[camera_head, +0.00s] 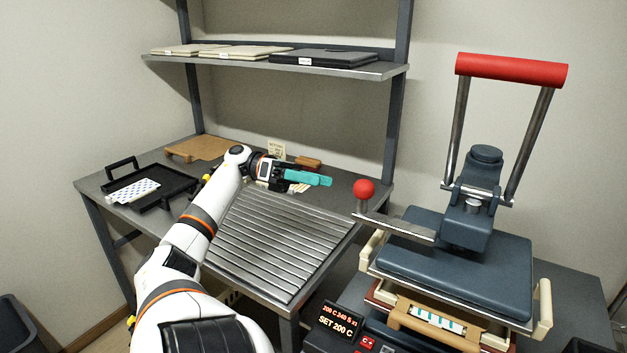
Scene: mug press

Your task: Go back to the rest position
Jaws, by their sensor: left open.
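My left arm comes in from the lower left and reaches over the grey workbench (350,197). My left gripper (318,180) has teal fingers and points right, above the far part of the bench. It is open, and I see nothing held in it. The gap between its fingers is hard to make out from this side. My right gripper is not in view. The heat press (455,262) stands at the right with its red handle (511,68) up. A white and teal patterned piece (437,319) shows at the press's front, below the blue-grey plate.
A ribbed metal rack (275,245) lies on the bench below my arm. A black tray (180,184) with a patterned white sheet (133,191) and a wooden board (197,148) are at the left. A shelf (370,71) hangs above.

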